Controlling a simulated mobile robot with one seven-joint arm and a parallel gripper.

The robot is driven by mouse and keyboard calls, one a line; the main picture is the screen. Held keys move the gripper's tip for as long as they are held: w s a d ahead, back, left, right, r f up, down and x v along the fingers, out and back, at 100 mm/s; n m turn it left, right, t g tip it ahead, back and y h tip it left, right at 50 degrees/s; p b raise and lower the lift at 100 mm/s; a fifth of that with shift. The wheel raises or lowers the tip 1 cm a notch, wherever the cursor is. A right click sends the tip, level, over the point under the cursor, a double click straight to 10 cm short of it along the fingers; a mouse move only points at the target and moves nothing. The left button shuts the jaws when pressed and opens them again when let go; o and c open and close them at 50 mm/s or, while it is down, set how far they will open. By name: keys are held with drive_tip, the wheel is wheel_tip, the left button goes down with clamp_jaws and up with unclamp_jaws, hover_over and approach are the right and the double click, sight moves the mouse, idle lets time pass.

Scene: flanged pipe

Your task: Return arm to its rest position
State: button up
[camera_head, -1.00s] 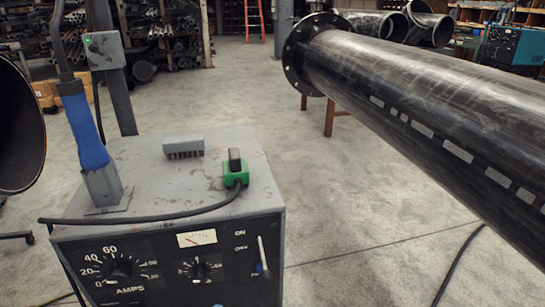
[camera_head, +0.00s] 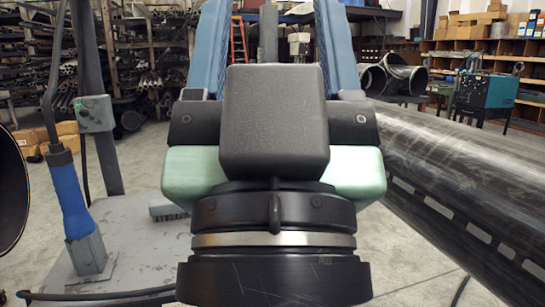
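My gripper (camera_head: 272,22) fills the middle of the head view, seen from behind its dark wrist and pale green housing. Its two blue fingers point away and up to the top edge. They stand wide apart, with only the background showing between them, so it is open and empty. It hides part of the flanged pipe (camera_head: 450,170), including the flanged end, and much of the welding machine (camera_head: 135,245). I cannot see it touching anything.
The large black pipe runs along the right. Black pipe fittings (camera_head: 395,77), a teal machine (camera_head: 487,90) and shelves stand at the back.

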wheel_tip(320, 180, up, 22)
drive_tip(key=p, duration=2)
drive_tip(key=shift+r+p, duration=0.2)
drive_tip(key=shift+p, duration=0.2)
drive_tip(key=shift+a, duration=0.1)
drive_tip(key=shift+c, duration=0.3)
